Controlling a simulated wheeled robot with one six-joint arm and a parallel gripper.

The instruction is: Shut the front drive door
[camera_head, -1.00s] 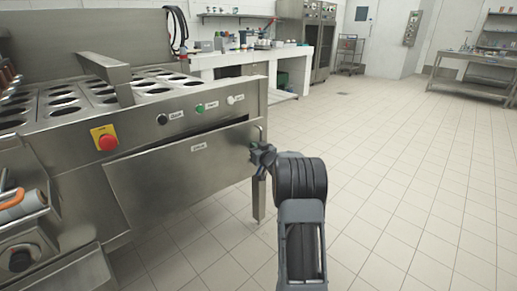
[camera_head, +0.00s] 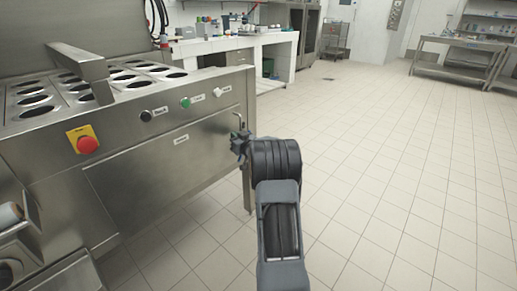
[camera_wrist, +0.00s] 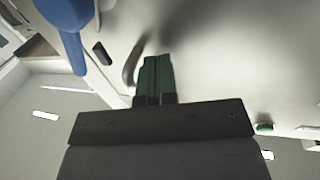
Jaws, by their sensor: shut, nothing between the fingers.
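The front drive door (camera_head: 165,165) is a flat steel panel with a small label on the front of the cup filler machine. Its top edge lies close to the panel above, with no wide dark gap showing. My gripper (camera_head: 238,145) is at the door's upper right corner, beside a small handle or latch (camera_head: 237,121). In the wrist view my gripper's greenish fingers (camera_wrist: 156,78) are together and empty, pointing at a pale surface. Whether the fingertips touch the door I cannot tell.
Above the door are a red stop button (camera_head: 87,145) on a yellow plate and a green button (camera_head: 185,103). A machine leg (camera_head: 247,185) stands under the right corner. The tiled floor (camera_head: 390,170) to the right is clear.

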